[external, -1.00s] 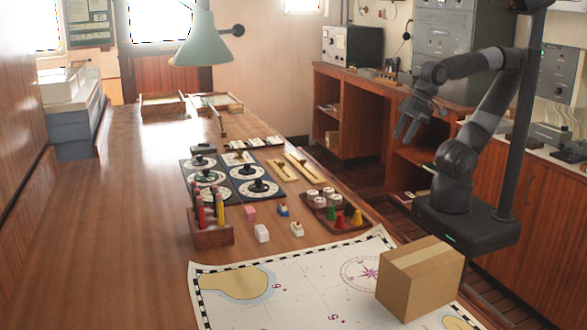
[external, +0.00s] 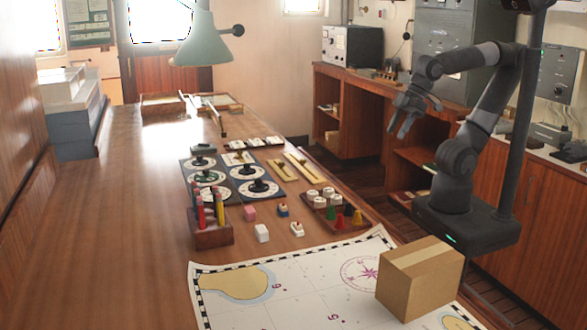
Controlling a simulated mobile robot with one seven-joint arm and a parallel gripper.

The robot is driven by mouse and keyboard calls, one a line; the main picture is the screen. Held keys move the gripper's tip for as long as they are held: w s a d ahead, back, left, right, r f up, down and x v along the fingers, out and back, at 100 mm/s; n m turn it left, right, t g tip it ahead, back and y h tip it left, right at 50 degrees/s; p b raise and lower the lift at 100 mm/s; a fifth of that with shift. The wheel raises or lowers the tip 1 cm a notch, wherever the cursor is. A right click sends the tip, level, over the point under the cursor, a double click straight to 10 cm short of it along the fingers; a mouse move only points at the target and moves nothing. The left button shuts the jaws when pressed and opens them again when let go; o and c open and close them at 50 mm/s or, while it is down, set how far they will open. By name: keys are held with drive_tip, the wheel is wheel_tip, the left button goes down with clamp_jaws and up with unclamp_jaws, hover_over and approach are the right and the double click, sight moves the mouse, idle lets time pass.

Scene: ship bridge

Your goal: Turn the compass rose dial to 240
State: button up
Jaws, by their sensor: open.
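Several round white dials with black knobs sit on dark panels in the middle of the long wooden table. They include a front right dial (external: 258,188), a middle right dial (external: 247,172) and a middle left dial (external: 207,178). Their markings are too small to read, so I cannot tell which is the compass rose dial or where it points. The front left dial is partly hidden by the pen holder. My gripper (external: 398,131) is open and empty, raised to the right of the table, well apart from the dials, with its fingers pointing down.
A wooden pen holder (external: 213,235) stands in front of the dials. Small blocks, brass sliders (external: 303,167) and a tray of coloured cones (external: 338,219) lie nearby. A cardboard box (external: 420,280) sits on the chart (external: 300,285). A green lamp (external: 202,48) overhangs the far end.

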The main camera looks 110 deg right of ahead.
drive_tip(key=w+r+m+h, duration=0.1)
drive_tip(key=w+r, duration=0.2)
drive_tip(key=w, duration=0.4)
drive_tip(key=w+r, duration=0.4)
drive_tip(key=w, duration=0.4)
drive_tip(key=w+d+f+m+g+h, duration=0.1)
drive_tip(key=w+d+m, duration=0.1)
drive_tip(key=w, duration=1)
drive_tip(key=w+d+f+m, duration=0.1)
drive_tip(key=w+d, duration=0.1)
drive_tip(key=w, duration=1)
drive_tip(key=w+d+f+m, duration=0.1)
drive_tip(key=w+d+f, duration=0.1)
drive_tip(key=w+f, duration=0.3)
drive_tip(key=w+d+f, duration=0.3)
drive_tip(key=w+f, duration=0.2)
drive_tip(key=f, duration=0.2)
drive_tip(key=w+d+f+m, duration=0.1)
drive_tip(key=w+d+f, duration=0.1)
drive_tip(key=w+f, duration=0.3)
drive_tip(key=shift+w+d+f+m+g, duration=0.1)
drive_tip(key=shift+w+f+m+g, duration=0.1)
drive_tip(key=shift+f, duration=0.3)
drive_tip(key=shift+w+d+f+m+g, duration=0.1)
drive_tip(key=shift+w+f+g, duration=0.1)
drive_tip(key=shift+f, duration=0.25)
drive_tip(key=shift+s, duration=0.1)
drive_tip(key=shift+c, duration=0.4)
clamp_jaws()
